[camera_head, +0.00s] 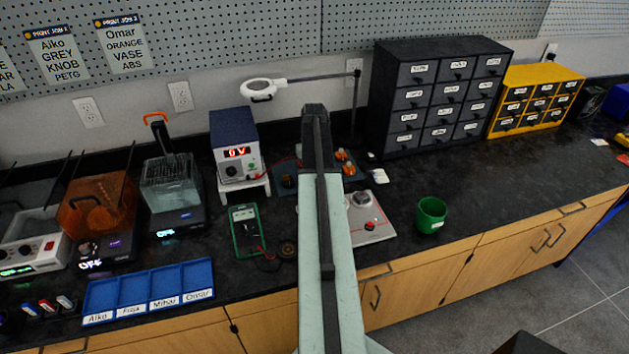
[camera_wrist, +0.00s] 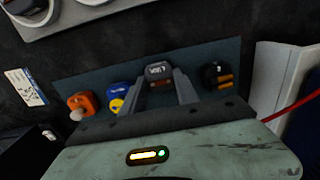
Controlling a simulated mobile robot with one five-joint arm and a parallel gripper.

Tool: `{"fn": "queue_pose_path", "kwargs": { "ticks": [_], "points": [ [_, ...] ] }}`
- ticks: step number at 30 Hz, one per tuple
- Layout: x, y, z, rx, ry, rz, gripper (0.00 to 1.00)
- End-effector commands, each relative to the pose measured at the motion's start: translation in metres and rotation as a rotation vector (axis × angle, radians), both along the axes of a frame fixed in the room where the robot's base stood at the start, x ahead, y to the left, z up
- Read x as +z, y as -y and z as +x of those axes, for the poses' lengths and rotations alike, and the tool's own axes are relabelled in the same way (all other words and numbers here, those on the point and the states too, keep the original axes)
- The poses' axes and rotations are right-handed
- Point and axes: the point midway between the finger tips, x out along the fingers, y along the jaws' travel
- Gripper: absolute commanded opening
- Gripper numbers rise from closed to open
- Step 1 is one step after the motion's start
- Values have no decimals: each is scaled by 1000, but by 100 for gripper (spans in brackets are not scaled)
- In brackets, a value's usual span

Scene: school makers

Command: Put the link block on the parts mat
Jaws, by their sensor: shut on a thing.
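In the wrist view my gripper (camera_wrist: 161,79) is shut on a small dark grey block with a light label, the link block (camera_wrist: 158,71). The block sits between the two grey fingertips, over the middle of the dark teal parts mat (camera_wrist: 205,53). I cannot tell whether it touches the mat or hangs just above it. In the head view the parts mat (camera_head: 285,184) shows beside my arm, partly hidden behind it. My gripper and the block are hidden behind my arm there.
On the mat are an orange part (camera_wrist: 81,103), a blue and yellow part (camera_wrist: 119,97) and a black part with orange stripes (camera_wrist: 217,75). A power supply (camera_head: 236,145) stands on a white stand left of the mat. A green cup (camera_head: 431,214) stands to the right.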

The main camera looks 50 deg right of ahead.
Motion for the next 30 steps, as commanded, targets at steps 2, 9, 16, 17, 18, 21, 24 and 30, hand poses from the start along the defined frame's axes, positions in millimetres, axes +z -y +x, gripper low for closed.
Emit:
{"fn": "queue_pose_path", "kwargs": {
  "ticks": [2,9,16,17,18,21,24,30],
  "points": [
    [2,0,0,0,0,0,0],
    [-3,0,0,0,0,0,0],
    [-1,0,0,0,0,0,58],
    [-1,0,0,0,0,0,58],
    [-1,0,0,-1,0,0,58],
    [0,0,0,-1,0,0,58],
    [5,0,0,-1,0,0,58],
    [33,1,-1,-1,0,0,58]
  ]
}}
